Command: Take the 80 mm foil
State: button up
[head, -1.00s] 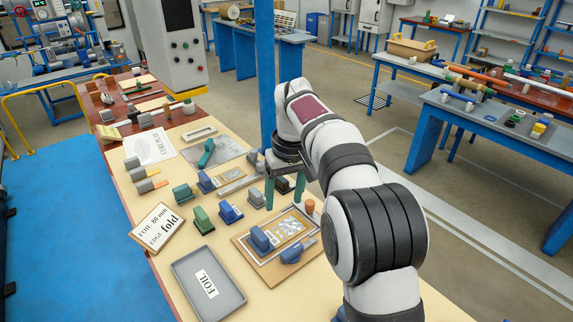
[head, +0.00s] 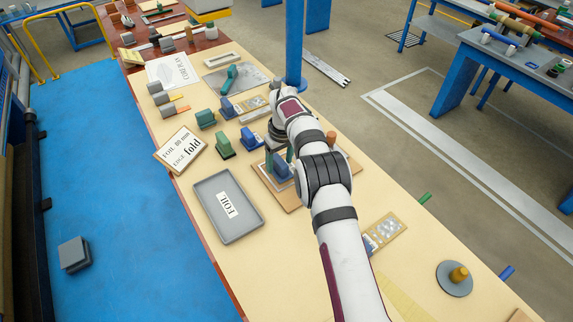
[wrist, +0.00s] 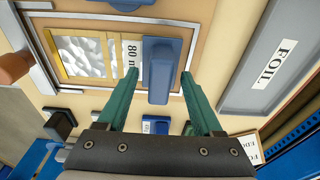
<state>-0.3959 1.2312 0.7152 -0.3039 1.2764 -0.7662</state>
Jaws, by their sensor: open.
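The 80 mm foil (wrist: 85,58) lies flat on a framed board, a crinkled silvery sheet on yellow backing beside a label reading "80 m", its end hidden. A blue block (wrist: 161,70) covers that label's end; in the head view the block (head: 281,171) is partly hidden by my gripper. My gripper (wrist: 158,76) is open, its two green fingers on either side of the blue block in the wrist view. I cannot tell whether they touch it. In the head view my gripper (head: 279,157) points down over the board (head: 289,203).
A grey tray labelled FOIL (head: 243,227) lies left of the board and looks empty. A sign (head: 181,150) reads "FOIL 80 mm EDGE fold". Green block (head: 223,146) and blue block (head: 248,138) stand behind. An orange-brown cylinder (wrist: 13,66) stands at the board's corner.

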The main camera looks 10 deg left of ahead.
jog(key=shift+f, duration=0.25)
grip_shut()
jog(key=shift+r, duration=0.1)
